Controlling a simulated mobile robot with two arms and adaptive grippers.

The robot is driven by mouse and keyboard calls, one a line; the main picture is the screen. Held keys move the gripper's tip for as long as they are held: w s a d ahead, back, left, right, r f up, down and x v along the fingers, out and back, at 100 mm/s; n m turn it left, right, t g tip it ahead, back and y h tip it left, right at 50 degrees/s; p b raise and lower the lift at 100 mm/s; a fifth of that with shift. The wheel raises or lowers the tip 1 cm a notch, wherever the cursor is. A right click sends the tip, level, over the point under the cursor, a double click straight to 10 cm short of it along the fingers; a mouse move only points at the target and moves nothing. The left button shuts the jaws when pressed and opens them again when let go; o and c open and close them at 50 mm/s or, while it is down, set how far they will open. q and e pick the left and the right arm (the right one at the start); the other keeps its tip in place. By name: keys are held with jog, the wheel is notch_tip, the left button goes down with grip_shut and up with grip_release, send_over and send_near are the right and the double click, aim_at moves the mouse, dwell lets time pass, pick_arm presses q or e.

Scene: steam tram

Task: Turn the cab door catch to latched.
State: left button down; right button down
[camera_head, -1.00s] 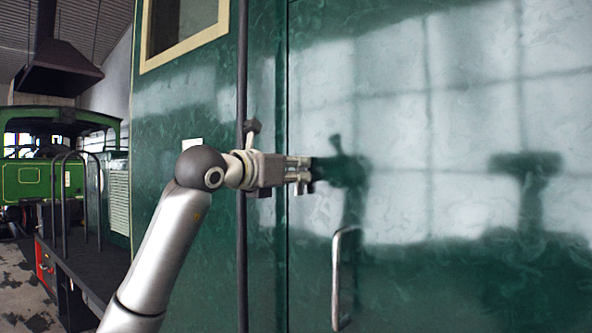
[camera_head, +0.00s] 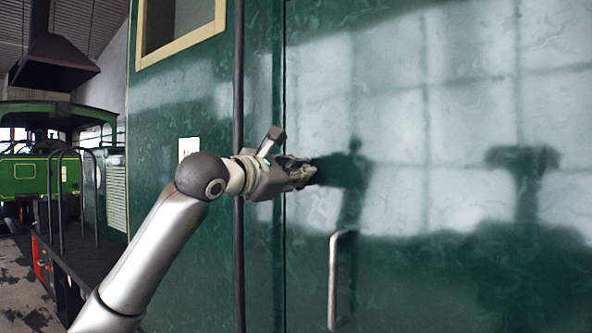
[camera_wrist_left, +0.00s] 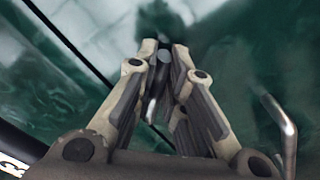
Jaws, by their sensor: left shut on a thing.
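The dark green cab door (camera_head: 460,285) fills the right of the head view, with its edge seam near the picture's middle. My left gripper (camera_head: 303,173) is at the door just right of this seam, its wrist tilted. In the left wrist view my left gripper (camera_wrist_left: 161,62) is shut on a dark grey piece, the door catch (camera_wrist_left: 160,76), which stands between the two fingers. In the head view the catch is hidden by the fingers, so its angle is hard to tell. My right gripper is not in view.
A silver door handle (camera_head: 334,280) stands out below and right of the gripper; it also shows in the wrist view (camera_wrist_left: 287,130). A dark vertical rail (camera_head: 239,80) runs behind my wrist. A green locomotive (camera_head: 30,172) stands at the far left.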

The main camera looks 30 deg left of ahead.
pick_arm(q)
jog(key=m, duration=0.5)
jog(key=shift+d+f, duration=0.25)
jog(key=shift+f, duration=0.1)
jog(key=shift+f+m+p, duration=0.15)
jog(key=shift+m+p, duration=0.05)
jog(key=shift+m, duration=0.8)
jog(key=shift+f+m+p, duration=0.15)
jog(key=shift+m, duration=0.85)
jog(key=shift+f, duration=0.1)
jog(key=c, duration=1.5)
grip_release()
jog(key=shift+s, duration=0.15)
jog(key=s, duration=1.1)
jog(key=shift+s+a, duration=0.35)
jog(key=shift+a, duration=0.05)
